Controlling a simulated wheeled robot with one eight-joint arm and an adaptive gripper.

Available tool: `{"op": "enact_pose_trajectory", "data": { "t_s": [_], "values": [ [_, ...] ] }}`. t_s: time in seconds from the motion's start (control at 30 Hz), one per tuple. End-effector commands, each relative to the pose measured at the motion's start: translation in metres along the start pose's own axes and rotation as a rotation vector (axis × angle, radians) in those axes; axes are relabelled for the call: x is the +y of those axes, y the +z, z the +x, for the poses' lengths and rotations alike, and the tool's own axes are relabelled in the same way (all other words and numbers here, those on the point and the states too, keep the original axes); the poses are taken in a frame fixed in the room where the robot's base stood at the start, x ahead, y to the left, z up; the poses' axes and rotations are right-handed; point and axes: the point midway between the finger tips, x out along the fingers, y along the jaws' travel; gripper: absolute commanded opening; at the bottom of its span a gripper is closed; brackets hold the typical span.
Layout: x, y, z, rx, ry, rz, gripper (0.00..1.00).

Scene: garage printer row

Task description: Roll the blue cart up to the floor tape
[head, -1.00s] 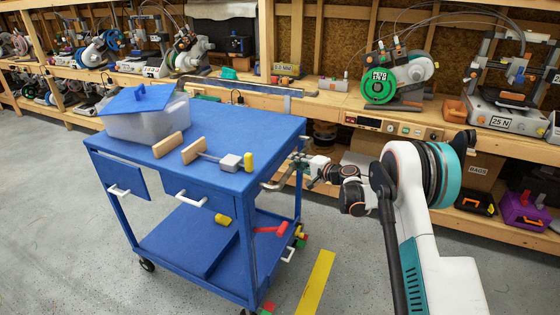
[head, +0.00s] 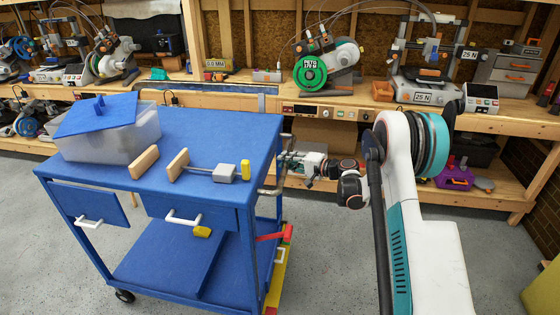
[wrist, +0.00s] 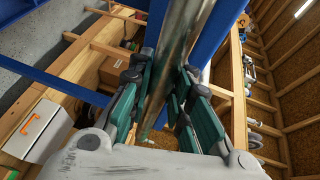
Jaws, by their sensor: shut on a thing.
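The blue cart (head: 225,135) stands upright left of centre in the head view. A bent metal push handle (head: 271,190) is on its right end. My gripper (head: 288,163) is shut on that handle. In the wrist view the metal bar (wrist: 174,45) runs between the green-padded fingers of my gripper (wrist: 165,92).
A lidded clear bin (head: 105,135), wooden blocks (head: 144,161) and a grey-headed tool (head: 224,173) lie on the cart top. A workbench with printers (head: 425,90) runs behind. Grey floor is free left of the cart.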

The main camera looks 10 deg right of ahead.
Motion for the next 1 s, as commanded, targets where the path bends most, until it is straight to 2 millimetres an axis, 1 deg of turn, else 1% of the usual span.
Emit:
{"op": "enact_pose_trajectory", "data": {
  "t_s": [0.37,0.4,0.47,0.5,0.83,0.93,1.0],
  "values": [
    [0.001,0.001,-0.001,-0.003,0.001,-0.001,0.00],
    [0.001,0.000,-0.001,-0.003,0.001,-0.001,0.21],
    [0.001,0.000,-0.001,-0.003,0.001,-0.001,0.34],
    [0.001,0.000,-0.001,-0.002,0.001,-0.001,0.40],
    [0.001,-0.001,-0.003,-0.001,0.000,0.000,0.40],
    [0.000,-0.001,-0.009,0.001,0.000,0.000,0.40],
    [0.001,-0.002,-0.018,0.001,0.000,0.000,0.40]
  ]
}}
